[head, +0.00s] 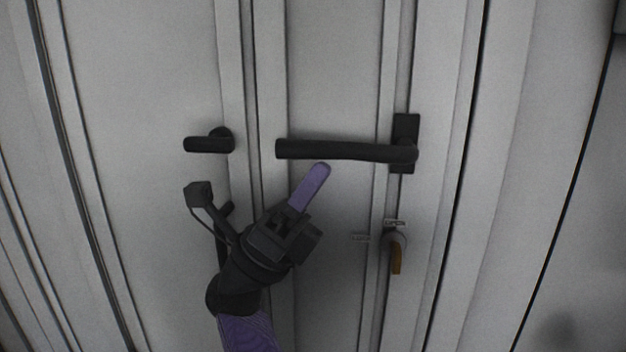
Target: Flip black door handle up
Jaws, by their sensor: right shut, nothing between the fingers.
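The black door handle (345,150) is a long bar lying almost level across the grey door panel. Its right end meets a black upright mounting plate (406,127). My right gripper (318,173) comes up from below with its purple fingers together and empty. The fingertips show just below the bar, left of its middle. I cannot tell whether they touch it. My left gripper is not in view.
A shorter black handle (208,143) sits on the door to the left. Below the mounting plate is a lock with an orange-brown key-like piece (396,260) and small labels. Grey vertical door ribs (270,60) run beside the handle. The panel above the bar is clear.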

